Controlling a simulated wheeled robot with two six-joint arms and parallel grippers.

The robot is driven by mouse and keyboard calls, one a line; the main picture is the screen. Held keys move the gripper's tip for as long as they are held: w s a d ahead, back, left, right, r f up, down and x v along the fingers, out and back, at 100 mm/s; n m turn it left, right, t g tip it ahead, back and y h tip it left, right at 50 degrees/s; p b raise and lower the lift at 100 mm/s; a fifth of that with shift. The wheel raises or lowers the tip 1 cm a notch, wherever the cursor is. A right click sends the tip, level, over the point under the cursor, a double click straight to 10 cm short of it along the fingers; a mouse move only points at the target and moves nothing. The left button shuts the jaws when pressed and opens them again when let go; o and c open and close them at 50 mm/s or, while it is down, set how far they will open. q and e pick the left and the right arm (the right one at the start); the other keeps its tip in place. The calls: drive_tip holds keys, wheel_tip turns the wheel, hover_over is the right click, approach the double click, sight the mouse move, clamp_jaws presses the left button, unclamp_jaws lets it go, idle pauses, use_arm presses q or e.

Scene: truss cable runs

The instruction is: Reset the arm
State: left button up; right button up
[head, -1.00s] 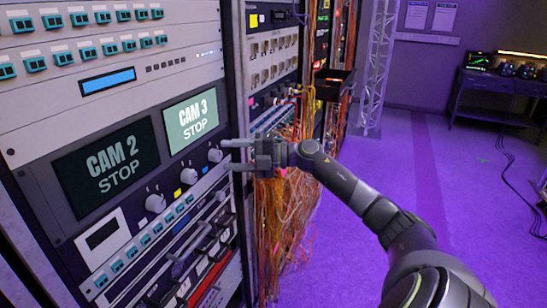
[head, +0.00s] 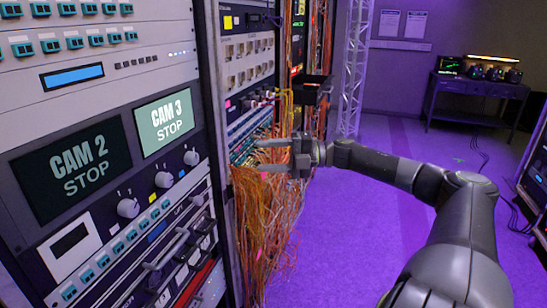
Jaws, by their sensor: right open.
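My right arm (head: 425,180) comes in from the lower right of the head view. Its gripper (head: 272,155) is open, with its two fingers pointing left, and nothing shows between them. The gripper is in front of the bundle of orange cables and to the right of the front rack's edge, clear of the knobs. The rack panel (head: 110,90) carries a dark CAM 2 STOP screen (head: 73,168) and a lit CAM 3 STOP screen (head: 165,121). My left gripper is not in view.
Loose orange cables (head: 262,225) hang beside the rack to the floor. A lattice truss (head: 353,70) stands behind my arm. A table (head: 475,90) with equipment is at the back right. Another rack (head: 535,165) stands at the right edge. The purple floor (head: 345,240) between is open.

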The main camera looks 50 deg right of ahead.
drive_tip(key=shift+s+d, duration=0.35)
drive_tip(key=shift+d, duration=0.05)
idle(0.4)
